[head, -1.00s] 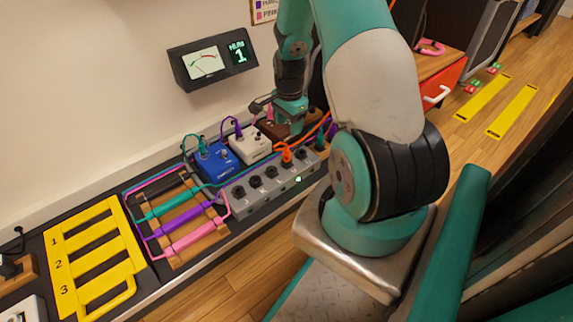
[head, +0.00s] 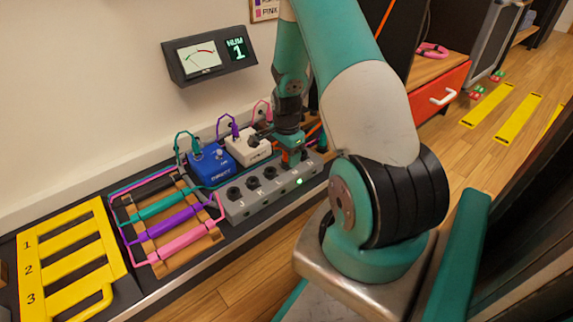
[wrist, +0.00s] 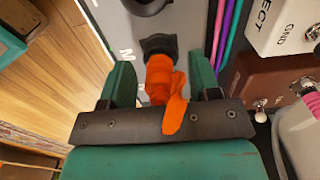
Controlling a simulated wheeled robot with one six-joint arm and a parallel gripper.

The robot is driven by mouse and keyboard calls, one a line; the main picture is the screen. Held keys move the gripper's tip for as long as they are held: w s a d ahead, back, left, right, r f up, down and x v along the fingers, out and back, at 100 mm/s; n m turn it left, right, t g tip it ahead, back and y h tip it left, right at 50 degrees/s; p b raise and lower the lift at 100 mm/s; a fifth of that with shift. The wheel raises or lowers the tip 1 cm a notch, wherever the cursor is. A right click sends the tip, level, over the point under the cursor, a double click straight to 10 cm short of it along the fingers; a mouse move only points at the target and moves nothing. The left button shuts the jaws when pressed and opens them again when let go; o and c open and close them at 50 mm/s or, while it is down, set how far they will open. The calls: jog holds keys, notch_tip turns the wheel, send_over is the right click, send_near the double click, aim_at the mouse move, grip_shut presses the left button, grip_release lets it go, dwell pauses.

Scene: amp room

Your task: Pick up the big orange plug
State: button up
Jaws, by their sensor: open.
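The big orange plug (wrist: 161,80) stands in a black socket of the grey socket box (head: 250,207), beside the letter M. My gripper (wrist: 162,74) is open, with one green finger on each side of the plug. A gap shows at the left finger; the right finger is closer, and I cannot tell whether it touches. In the head view my gripper (head: 291,147) is over the right part of the box and hides most of the plug.
A blue pedal (head: 211,165) and a white pedal (head: 247,148) with looped cables stand behind the box. A brown pedal (wrist: 275,85) is right in the wrist view. A wooden rack (head: 185,245) of coloured bars and a yellow numbered frame (head: 70,262) lie left.

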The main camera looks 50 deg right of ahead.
jog(key=c, duration=1)
